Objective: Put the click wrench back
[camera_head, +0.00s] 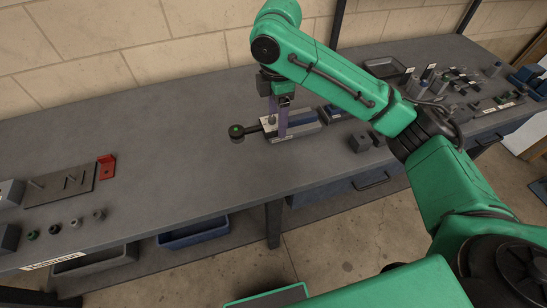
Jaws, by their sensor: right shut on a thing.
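The click wrench (252,129) lies low over the bench near its middle. Its round black head with a green dot points left, and its shaft runs right, to a pale grey and dark blue block-like holder (309,128). My right gripper (278,131) reaches down from above with its two purple fingers shut on the wrench. The fingers hide part of the wrench, and I cannot tell whether it rests in the holder or just above it. My left gripper is out of view.
A plate with pins (60,186), a red bracket (106,167) and several small round parts (76,222) are on the left of the bench. Dark blocks (361,143) and many small parts are on the right. The bench (180,130) is clear left of the wrench.

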